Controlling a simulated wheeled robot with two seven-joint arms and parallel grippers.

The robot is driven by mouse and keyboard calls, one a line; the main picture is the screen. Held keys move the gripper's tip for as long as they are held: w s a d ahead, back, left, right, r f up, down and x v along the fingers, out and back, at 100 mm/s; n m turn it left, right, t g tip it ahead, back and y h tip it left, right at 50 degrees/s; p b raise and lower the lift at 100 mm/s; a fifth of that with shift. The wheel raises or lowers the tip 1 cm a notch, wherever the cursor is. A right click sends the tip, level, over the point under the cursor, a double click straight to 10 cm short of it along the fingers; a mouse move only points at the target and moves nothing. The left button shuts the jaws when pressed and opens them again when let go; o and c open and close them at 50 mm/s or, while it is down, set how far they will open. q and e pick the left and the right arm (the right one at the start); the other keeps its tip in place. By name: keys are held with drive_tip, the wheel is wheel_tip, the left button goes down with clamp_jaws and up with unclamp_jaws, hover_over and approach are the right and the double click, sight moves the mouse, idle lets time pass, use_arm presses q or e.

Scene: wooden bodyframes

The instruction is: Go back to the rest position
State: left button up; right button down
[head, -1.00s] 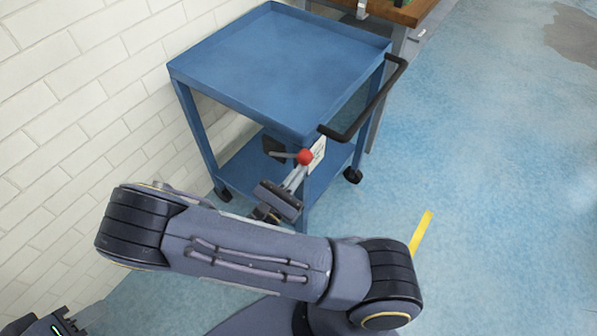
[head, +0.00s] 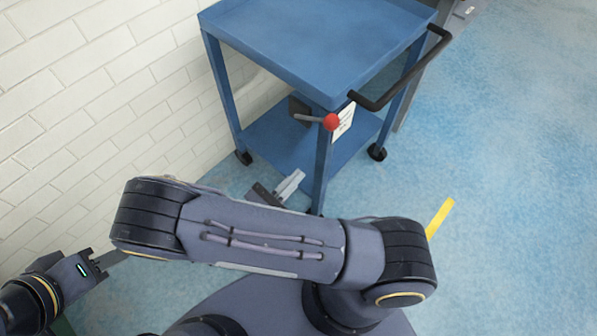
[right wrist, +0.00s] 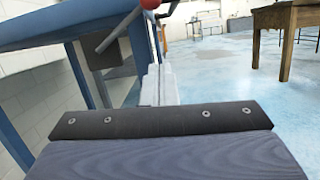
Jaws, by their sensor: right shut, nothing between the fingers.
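My right gripper (head: 290,186) is shut and empty in the head view, low beside the near leg of the blue cart, with my right arm link across the foreground. It also shows in the right wrist view (right wrist: 158,86), its pale fingers together and pointing away. My left gripper (head: 108,261) is at the lower left of the head view, near the wall side. Its fingertips run towards my right arm, and I cannot tell how far apart they are.
The blue cart (head: 310,45) stands ahead with an empty top. A red-knobbed lever (head: 331,122) and black handle (head: 405,85) stick out from it. A white brick wall (head: 90,110) is at left. Open blue floor (head: 520,200) lies at right. A wooden table (right wrist: 290,17) stands farther off.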

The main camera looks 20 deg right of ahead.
idle(0.5)
drive_tip(key=s+d+r+m+g+y, duration=0.45)
drive_tip(key=s+m+g+y, duration=0.25)
drive_tip(key=m+g+y, duration=0.55)
wheel_tip(320, 180, up, 28)
drive_tip(key=s+m+t+y+p, duration=0.2)
drive_tip(key=m+t+y+p, duration=0.8)
drive_tip(key=p, duration=0.6)
drive_tip(key=shift+d+t+y+p, duration=0.35)
drive_tip(key=shift+d, duration=0.1)
drive_tip(key=shift+m, duration=0.25)
